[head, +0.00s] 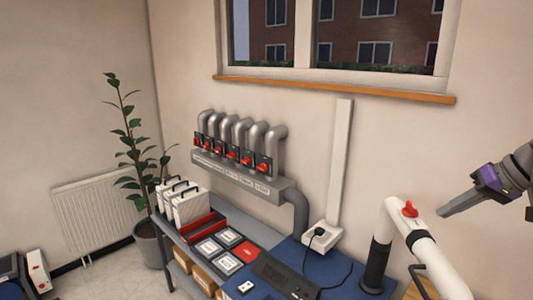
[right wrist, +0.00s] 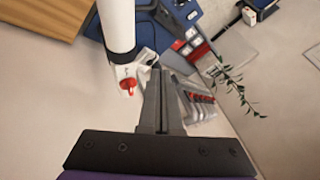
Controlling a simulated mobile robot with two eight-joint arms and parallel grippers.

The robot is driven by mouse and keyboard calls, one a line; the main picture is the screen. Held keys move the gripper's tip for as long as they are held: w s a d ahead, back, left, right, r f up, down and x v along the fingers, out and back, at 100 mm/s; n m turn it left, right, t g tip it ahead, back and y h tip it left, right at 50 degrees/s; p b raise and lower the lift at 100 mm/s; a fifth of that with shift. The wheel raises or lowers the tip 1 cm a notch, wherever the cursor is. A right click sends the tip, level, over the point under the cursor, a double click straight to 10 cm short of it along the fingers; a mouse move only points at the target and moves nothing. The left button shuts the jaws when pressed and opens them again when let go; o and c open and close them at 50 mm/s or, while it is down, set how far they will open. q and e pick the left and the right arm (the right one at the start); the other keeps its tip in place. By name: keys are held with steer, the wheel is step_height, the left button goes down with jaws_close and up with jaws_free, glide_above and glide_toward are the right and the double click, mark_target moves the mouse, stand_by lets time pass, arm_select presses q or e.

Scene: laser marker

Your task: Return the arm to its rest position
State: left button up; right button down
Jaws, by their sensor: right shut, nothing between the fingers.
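My right gripper (head: 446,212) is at the right of the head view, raised in the air, its tip pointing left. Its fingers are shut with nothing between them; they also show shut in the right wrist view (right wrist: 157,75). The tip is just right of a white pipe (head: 428,250) with a red valve handle (head: 409,208), and looks apart from it. In the right wrist view the white pipe (right wrist: 117,25) and red handle (right wrist: 128,85) are left of the fingers. My left gripper is in neither view.
Grey pipes with red valves (head: 232,155) line the wall. A potted plant (head: 148,245) stands left. The air below the window is free.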

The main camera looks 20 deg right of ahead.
steer(key=w+a+f+n+g, duration=0.1)
steer(key=w+a+f, duration=0.2)
steer(key=a+f, duration=0.45)
steer(key=w+a+f+n+g, duration=0.1)
steer(key=w+a+f, duration=0.1)
steer(key=a+f, duration=0.55)
steer(key=s+a+f+n, duration=0.1)
steer(key=s+a+f, duration=0.2)
steer(key=a+f, duration=0.3)
steer(key=s+a+f+n+h, duration=0.1)
steer(key=s+a+f, duration=0.2)
steer(key=a+f, duration=0.4)
steer(key=s+a+f+n+t+h, duration=0.1)
steer(key=s+a+f, duration=0.2)
steer(key=a+f, duration=0.4)
steer(key=shift+a, duration=0.75)
